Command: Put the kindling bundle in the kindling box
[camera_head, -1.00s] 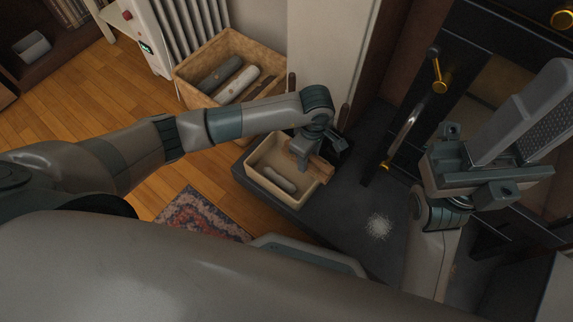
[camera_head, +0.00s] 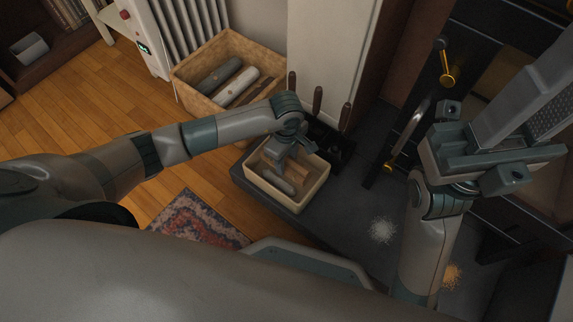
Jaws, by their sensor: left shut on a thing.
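The kindling box (camera_head: 314,194) is a small cream open-topped box on the dark hearth. A grey, rounded piece (camera_head: 281,184) lies inside it. My left gripper (camera_head: 289,161) reaches down into the box opening from above and is shut on the brown kindling bundle (camera_head: 299,175). The bundle is partly hidden by the gripper and appears within the box's walls; I cannot tell whether it touches the floor of the box.
A larger wooden crate (camera_head: 190,97) with several logs stands behind, near the radiator (camera_head: 188,35). Dark upright handles (camera_head: 317,102) rise just behind the kindling box. A black stove with brass handles (camera_head: 446,68) is at right. The hearth (camera_head: 345,212) in front has free room.

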